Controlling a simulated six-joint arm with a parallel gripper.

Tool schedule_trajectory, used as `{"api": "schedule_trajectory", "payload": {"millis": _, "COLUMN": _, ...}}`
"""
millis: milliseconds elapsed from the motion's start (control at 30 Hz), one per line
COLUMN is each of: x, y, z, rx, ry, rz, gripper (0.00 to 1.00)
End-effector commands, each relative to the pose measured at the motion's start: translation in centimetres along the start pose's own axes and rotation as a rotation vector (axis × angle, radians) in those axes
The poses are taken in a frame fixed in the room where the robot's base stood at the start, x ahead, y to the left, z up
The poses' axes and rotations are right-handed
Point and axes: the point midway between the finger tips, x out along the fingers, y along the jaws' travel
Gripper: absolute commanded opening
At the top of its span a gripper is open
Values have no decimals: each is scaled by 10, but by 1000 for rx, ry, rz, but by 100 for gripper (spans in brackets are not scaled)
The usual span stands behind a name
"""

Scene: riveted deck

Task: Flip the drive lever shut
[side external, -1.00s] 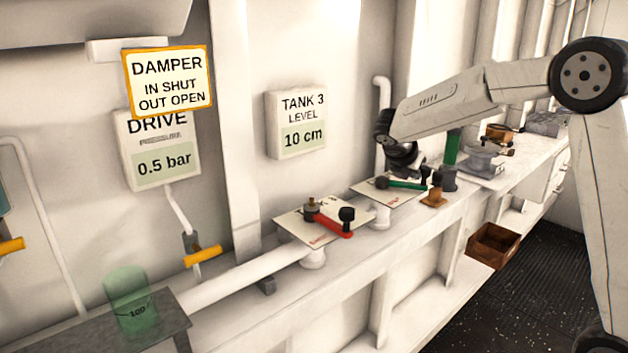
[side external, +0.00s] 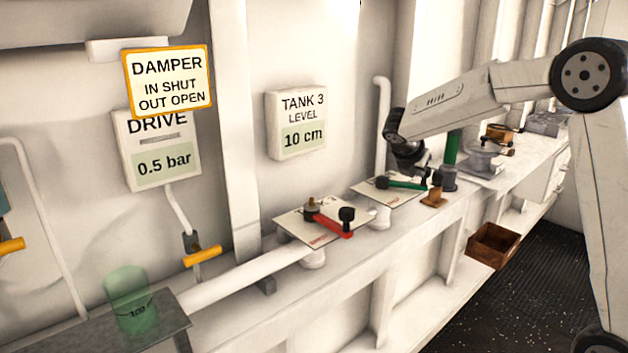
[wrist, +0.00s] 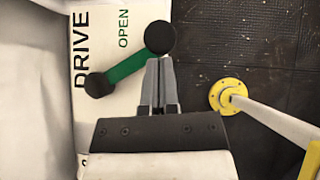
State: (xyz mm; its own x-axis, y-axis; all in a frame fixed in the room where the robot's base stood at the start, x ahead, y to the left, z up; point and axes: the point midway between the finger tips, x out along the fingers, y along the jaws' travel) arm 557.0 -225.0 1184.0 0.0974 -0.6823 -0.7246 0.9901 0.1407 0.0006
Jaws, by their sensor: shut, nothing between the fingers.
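The green drive lever (wrist: 127,69) lies slanted over a white plate (wrist: 92,45) marked DRIVE and OPEN in the wrist view. It has a small black knob at the lower left end and a larger black knob at the upper right, beside the word OPEN. My gripper (wrist: 158,62) is shut and empty. Its fingertips are just below the larger knob and to the right of the green bar; whether they touch it I cannot tell. In the side view the green lever (side external: 407,184) lies below my wrist, and the fingertips are hard to make out.
A red lever (side external: 330,224) on a similar plate stands nearer on the left. A small brown block (side external: 433,198) and a green post (side external: 452,148) stand close to the drive lever. A yellow-footed post (wrist: 228,96) rises from the dark floor. An open brown box (side external: 492,246) sits lower right.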

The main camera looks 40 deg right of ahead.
Motion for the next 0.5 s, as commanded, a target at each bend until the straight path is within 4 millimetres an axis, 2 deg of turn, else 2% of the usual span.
{"api": "schedule_trajectory", "payload": {"millis": 500, "x": 3, "y": 0, "z": 4, "rx": -74, "ry": -2, "rz": 71, "gripper": 0}}
